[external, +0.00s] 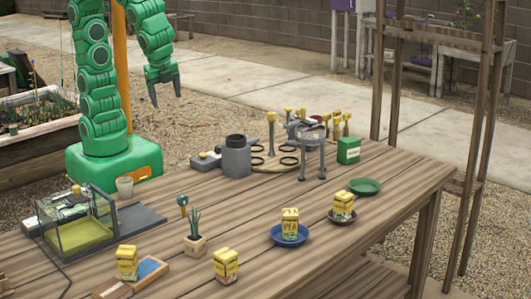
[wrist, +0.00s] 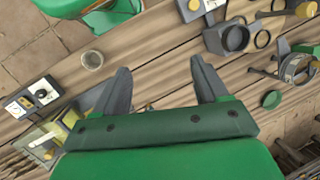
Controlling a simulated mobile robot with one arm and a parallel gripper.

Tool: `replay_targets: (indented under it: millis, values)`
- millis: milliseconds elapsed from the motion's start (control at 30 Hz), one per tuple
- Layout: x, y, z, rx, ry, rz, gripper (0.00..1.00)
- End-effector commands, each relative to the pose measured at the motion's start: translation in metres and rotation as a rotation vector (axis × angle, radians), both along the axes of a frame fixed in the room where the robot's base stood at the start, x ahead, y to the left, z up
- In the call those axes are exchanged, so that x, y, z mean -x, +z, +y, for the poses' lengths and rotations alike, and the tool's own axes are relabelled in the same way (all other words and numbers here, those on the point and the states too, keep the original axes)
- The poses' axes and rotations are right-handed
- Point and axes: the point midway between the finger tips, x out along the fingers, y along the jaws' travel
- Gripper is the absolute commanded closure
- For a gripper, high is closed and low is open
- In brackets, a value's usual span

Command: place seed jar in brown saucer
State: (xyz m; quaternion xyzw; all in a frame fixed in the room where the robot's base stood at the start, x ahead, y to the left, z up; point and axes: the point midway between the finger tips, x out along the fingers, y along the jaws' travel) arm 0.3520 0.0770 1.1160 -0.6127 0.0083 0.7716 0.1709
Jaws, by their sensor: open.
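Several yellow, box-like containers with yellow tops stand on the wooden table; I cannot tell which is the seed jar. One, marked PEA (external: 290,224), is in a blue saucer (external: 289,241). Another (external: 343,205) stands in the small brown saucer (external: 334,217). Two more stand at the front, one (external: 225,266) on bare wood and one (external: 127,262) by a blue-topped tray. My gripper (external: 166,97) is raised behind the table, away from them, open and empty. In the wrist view its fingers (wrist: 162,82) are spread over bare boards; no yellow container shows clearly there.
A green saucer (external: 365,187) is empty at the right. A grey jar (external: 237,160), a ring stand (external: 312,150) and a green box (external: 348,150) stand at the back.

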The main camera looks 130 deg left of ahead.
Motion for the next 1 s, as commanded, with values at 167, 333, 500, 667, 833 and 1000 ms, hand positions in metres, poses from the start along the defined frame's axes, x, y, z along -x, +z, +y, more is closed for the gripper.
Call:
replay_targets:
  millis: [167,333,500,667,833,1000]
  values:
    - [0.044,-0.004,-0.024,0.068,0.085,-0.032,0.27]
    - [0.083,-0.01,-0.047,0.131,0.166,-0.054,0.27]
    - [0.113,-0.015,-0.067,0.187,0.226,-0.071,0.27]
    - [0.128,-0.018,-0.076,0.211,0.26,-0.074,0.27]
    - [0.132,-0.019,-0.079,0.216,0.27,-0.076,0.27]
    - [0.132,-0.019,-0.078,0.215,0.27,-0.076,0.27]
